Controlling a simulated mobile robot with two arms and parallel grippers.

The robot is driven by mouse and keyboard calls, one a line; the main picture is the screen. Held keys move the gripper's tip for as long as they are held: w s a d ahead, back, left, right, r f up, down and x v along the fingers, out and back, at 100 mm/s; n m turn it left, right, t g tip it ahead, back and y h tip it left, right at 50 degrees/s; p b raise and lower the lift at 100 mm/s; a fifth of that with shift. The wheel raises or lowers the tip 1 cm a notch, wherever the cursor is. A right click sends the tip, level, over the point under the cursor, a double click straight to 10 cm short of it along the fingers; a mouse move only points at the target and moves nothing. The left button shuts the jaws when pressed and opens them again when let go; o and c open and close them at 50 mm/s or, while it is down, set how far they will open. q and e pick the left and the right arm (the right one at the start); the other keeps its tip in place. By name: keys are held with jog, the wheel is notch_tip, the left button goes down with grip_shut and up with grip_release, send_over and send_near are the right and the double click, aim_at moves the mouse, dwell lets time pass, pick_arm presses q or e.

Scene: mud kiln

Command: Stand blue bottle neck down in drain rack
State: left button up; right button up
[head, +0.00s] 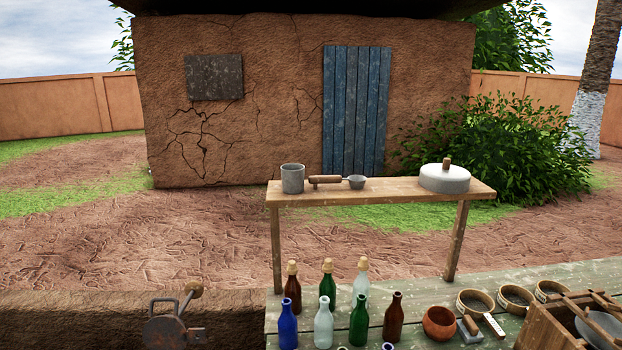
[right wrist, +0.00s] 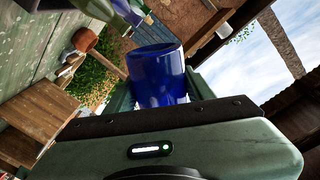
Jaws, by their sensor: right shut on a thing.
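In the right wrist view my right gripper (right wrist: 160,86) is shut on a blue glass bottle (right wrist: 162,78). Its broad round end faces away from the gripper; the neck is not visible. In the head view another blue bottle (head: 287,325) stands upright at the front left of the green plank table, with no gripper near it. My left gripper is in neither view. I cannot make out a drain rack in either view.
Clear (head: 324,323), green (head: 359,322) and brown (head: 393,318) bottles stand beside the blue one, with several corked bottles behind. A terracotta bowl (head: 438,323), round sieves (head: 475,303) and a wooden crate (head: 548,325) are to the right. A raised shelf (head: 385,192) stands behind.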

jog(key=m, duration=0.2)
jog(key=m+p, duration=0.2)
jog(key=m, duration=0.1)
jog(key=shift+r+m, duration=0.3)
jog(key=shift+m+p, duration=0.6)
jog(key=shift+m, duration=0.3)
jog(key=m, duration=0.3)
jog(key=shift+f, duration=0.25)
